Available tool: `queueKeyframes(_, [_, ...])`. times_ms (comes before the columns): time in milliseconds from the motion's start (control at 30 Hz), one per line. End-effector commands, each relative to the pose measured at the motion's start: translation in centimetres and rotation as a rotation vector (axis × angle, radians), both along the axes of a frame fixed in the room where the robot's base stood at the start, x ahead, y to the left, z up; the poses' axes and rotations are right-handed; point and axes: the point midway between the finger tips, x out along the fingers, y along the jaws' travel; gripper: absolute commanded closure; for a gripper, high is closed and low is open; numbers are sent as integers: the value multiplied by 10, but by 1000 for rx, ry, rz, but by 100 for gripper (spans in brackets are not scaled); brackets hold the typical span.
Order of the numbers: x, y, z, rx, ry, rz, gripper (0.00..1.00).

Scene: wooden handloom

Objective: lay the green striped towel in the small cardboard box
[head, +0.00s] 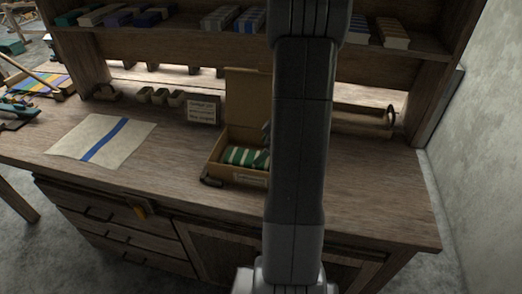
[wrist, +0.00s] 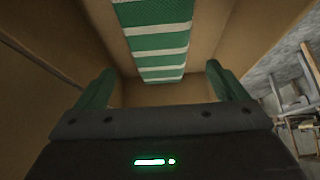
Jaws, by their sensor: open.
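The green and white striped towel (head: 240,156) lies folded inside the small cardboard box (head: 246,100), whose lid stands open at the back. The arm hides the right part of the box and the towel. In the wrist view the towel (wrist: 157,40) shows between the brown box walls (wrist: 55,50). My gripper (wrist: 158,69) is open, its two fingers spread on either side of the towel's end with gaps visible. In the head view the gripper is mostly hidden behind my arm.
A pale cloth with a blue stripe (head: 120,130) lies flat on the wooden bench at left. A small sign (head: 203,110) stands left of the box, and a small dark object (head: 211,182) lies before it. A shelf (head: 180,38) with folded textiles runs above. The bench's right end is clear.

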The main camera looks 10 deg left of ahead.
Motion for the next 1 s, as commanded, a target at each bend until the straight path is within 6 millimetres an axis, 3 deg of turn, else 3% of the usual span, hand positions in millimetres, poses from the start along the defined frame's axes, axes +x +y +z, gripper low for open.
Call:
queueKeyframes(300, [-1,-40,61,1,-6,-4,8])
queueKeyframes(500, [-1,-57,89,1,-3,-3,8])
queueKeyframes(700, [-3,-64,99,0,0,-1,8])
queueKeyframes(1000, [-3,-64,100,0,1,-1,8])
